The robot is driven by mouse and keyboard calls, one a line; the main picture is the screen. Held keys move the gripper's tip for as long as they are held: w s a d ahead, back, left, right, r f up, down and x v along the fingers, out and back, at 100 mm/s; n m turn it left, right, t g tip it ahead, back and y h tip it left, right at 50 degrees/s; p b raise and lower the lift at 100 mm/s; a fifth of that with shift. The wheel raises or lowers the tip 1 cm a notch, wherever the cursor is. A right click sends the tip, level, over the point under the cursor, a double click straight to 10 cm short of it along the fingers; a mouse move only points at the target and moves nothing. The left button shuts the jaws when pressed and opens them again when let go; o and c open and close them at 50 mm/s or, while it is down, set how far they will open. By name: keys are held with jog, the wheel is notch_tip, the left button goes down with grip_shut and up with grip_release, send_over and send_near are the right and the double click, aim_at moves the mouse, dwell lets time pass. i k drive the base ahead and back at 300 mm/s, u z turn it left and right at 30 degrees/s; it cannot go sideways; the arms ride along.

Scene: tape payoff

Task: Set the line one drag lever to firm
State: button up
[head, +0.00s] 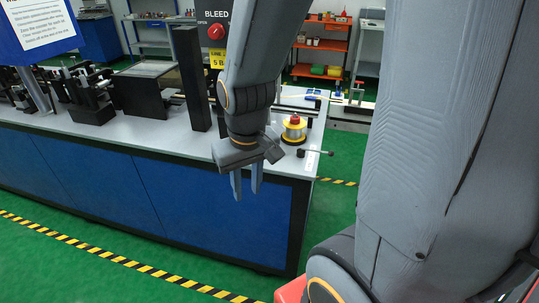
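My gripper (247,194) hangs in front of the bench's front face, pointing down. Its two fingers are apart with nothing between them. A small lever (318,152) with dark ends lies at the bench's right end, right of my gripper and apart from it. It looks like the drag lever, but its setting marks are too small to read. A yellow spool (293,132) with a red knob on top stands just behind the lever. My arm hides part of the bench top left of the spool.
The bench (150,135) has a light top and blue front. Dark fixtures (90,98) and a tall black post (190,78) stand on it. An orange shelf (322,45) stands behind. Green floor is clear in front.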

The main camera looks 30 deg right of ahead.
aim_at(331, 153)
jog(key=u, duration=0.45)
jog(key=k, duration=0.4)
jog(key=z, duration=1.4)
jog(key=i, duration=0.45)
jog(key=u, duration=0.05)
